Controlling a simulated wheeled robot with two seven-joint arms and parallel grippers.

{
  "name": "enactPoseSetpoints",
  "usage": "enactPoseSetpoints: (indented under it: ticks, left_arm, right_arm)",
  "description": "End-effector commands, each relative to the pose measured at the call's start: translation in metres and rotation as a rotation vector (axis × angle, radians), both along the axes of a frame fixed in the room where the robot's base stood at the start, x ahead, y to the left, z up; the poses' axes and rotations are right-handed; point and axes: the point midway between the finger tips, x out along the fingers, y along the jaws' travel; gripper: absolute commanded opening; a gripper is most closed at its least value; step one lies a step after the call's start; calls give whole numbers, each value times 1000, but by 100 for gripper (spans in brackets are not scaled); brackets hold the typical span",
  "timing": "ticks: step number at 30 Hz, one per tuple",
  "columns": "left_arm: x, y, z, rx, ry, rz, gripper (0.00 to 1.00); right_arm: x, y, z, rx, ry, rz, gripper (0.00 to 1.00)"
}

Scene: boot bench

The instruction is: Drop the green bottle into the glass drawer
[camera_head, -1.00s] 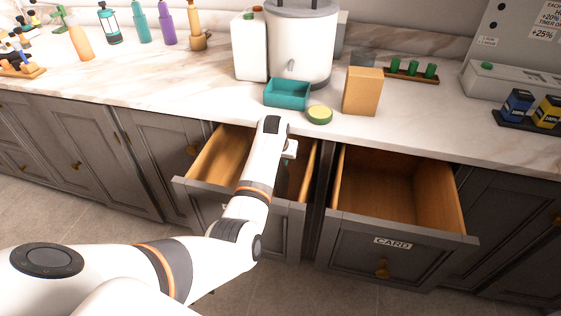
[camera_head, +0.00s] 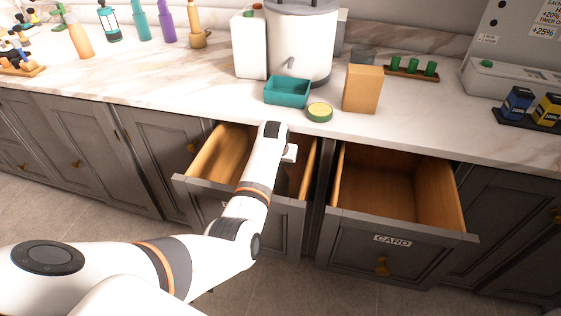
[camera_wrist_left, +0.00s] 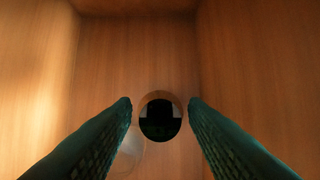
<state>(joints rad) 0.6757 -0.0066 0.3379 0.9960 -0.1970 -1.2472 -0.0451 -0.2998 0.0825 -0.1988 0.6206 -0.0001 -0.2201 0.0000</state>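The left open drawer (camera_head: 205,158) has a wooden inside and a grey front; my arm covers most of its label, so I cannot read it. My left arm reaches over this drawer, and its fingers are hidden in the head view. In the left wrist view my left gripper (camera_wrist_left: 160,103) points down into a wooden drawer interior, its two fingers apart. A dark round thing with a pale rim (camera_wrist_left: 160,120) shows between and beyond the fingertips, with gaps on both sides; it may be the green bottle seen end-on. My right gripper is not in view.
Another open drawer (camera_head: 388,192), labelled CARD, is empty where visible. On the counter above stand a teal tray (camera_head: 286,97), a round yellow-green tin (camera_head: 319,112), a tan box (camera_head: 362,90) and a white urn (camera_head: 302,45). Floor shows at the lower left.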

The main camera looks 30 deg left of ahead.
Motion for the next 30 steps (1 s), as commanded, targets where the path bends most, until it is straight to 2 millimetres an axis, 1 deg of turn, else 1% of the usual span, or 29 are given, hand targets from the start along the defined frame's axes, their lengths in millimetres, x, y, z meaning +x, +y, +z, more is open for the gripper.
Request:
enactPoseSetpoints:
  ticks: [9,11,13,17,21,27,30]
  left_arm:
    - [0,0,1,0,0,0,45]
    - [0,0,4,-1,-1,1,45]
    - [0,0,11,-1,-1,1,45]
    - [-6,-2,31,0,-3,1,45]
    - [-17,-4,60,1,-4,0,45]
    - [-33,-8,97,1,-3,0,45]
    - [-39,-9,110,0,-2,0,45]
  right_arm:
    - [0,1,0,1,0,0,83]
    - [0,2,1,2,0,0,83]
    - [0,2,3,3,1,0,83]
    - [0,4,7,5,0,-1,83]
    - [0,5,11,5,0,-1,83]
    - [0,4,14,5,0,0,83]
    - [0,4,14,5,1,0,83]
